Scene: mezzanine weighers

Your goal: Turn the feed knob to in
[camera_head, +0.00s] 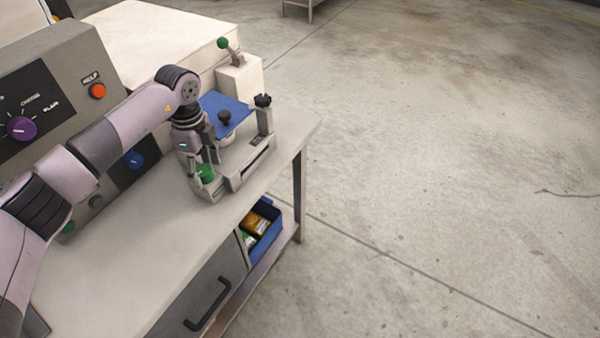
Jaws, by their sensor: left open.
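My left gripper (204,168) points down over the table at the near left end of a small grey device (239,180). It is open, with its fingers around or just beside a green knob (205,174); I cannot tell whether they touch it. A purple knob (21,128) with a white pointer and labels around it is on the grey cabinet's front. A blue knob (133,159) sits lower on the cabinet, partly behind my arm. No readable label says which knob is the feed knob. My right gripper is not in view.
The grey cabinet (60,55) has an orange button (98,91) marked HELP. A white block (240,78) with a green-tipped lever (223,43) stands behind the device. The table (150,250) is clear in front. A blue bin (268,243) is below. Open floor lies right.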

